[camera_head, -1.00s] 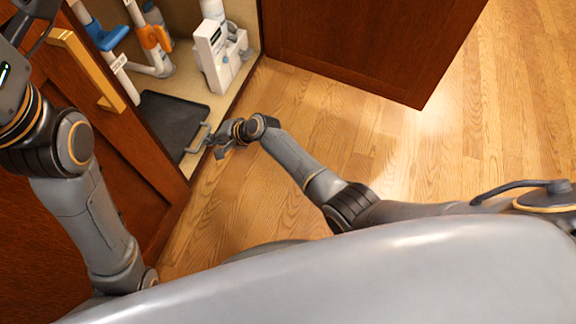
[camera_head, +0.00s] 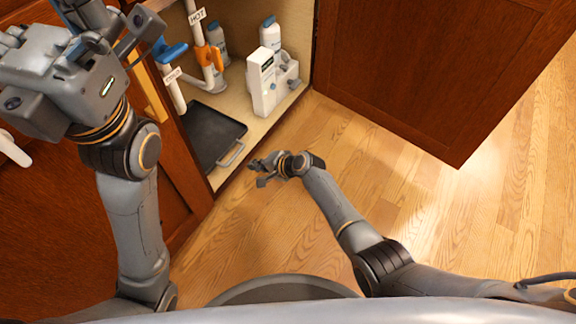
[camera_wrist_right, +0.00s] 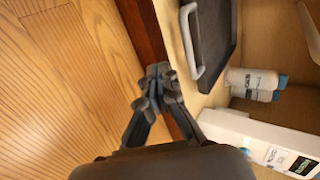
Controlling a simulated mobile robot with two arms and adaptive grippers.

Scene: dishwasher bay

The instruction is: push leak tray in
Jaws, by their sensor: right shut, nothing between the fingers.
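The leak tray is a flat black tray (camera_head: 205,130) with a grey bail handle (camera_head: 232,155). It lies on the cabinet floor, handle towards the front edge. In the right wrist view the tray (camera_wrist_right: 218,35) and handle (camera_wrist_right: 190,40) are at the top. My right gripper (camera_head: 258,172) is in front of the cabinet opening, a short way from the handle and apart from it. In the right wrist view its fingertips (camera_wrist_right: 154,85) are together and empty, over the cabinet's front edge. My left arm's wrist housing (camera_head: 65,75) is at upper left; its fingertips cannot be made out.
A white box-shaped unit (camera_head: 262,82) and white bottles (camera_head: 270,35) stand right of the tray. Pipes with blue and orange valves (camera_head: 208,58) rise behind it. An open wooden door (camera_head: 420,70) stands at right. The wood floor (camera_head: 310,130) before the cabinet is clear.

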